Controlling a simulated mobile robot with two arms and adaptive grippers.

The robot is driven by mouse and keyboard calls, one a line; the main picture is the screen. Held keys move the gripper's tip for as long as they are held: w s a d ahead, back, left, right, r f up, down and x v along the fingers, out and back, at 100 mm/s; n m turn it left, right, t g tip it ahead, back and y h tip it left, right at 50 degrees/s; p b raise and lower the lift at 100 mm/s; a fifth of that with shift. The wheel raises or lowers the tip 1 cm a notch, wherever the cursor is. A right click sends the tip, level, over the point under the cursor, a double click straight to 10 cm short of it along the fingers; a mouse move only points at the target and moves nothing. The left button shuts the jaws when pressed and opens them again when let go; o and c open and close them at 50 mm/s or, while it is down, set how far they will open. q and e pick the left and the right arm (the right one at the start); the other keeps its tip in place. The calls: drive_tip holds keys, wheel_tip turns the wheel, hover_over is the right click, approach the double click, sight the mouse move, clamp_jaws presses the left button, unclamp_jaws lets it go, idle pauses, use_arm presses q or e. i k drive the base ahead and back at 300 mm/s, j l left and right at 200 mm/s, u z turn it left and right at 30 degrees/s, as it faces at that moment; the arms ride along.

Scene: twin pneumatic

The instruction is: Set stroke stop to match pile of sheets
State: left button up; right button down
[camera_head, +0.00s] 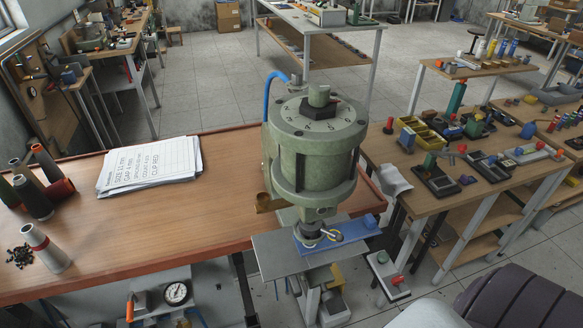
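A green pneumatic press (310,170) stands at the right end of the wooden bench. On its top is a round numbered dial (290,117) with a dark pointer knob (334,112) and a green post in its centre. The exact setting is too small to read. A pile of white sheets (150,166) lies on the bench left of the press. Under the press head a blue plate (352,232) rests on a grey metal table (275,252). Neither of my grippers is in view.
Several grey and red tubes (50,172) and small black pieces (20,256) sit on the bench's left. A blue hose (267,95) runs to the press top. A pressure gauge (176,293) hangs below. Crowded side tables (470,195) stand right. The bench middle is clear.

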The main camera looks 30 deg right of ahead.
sight(319, 93)
drive_tip(key=k+l+u, duration=0.2)
drive_tip(key=k, duration=0.25)
drive_tip(key=k+l+u, duration=0.15)
drive_tip(key=k+l, duration=0.2)
drive_tip(key=k+l+u, duration=0.2)
drive_tip(key=k, duration=0.35)
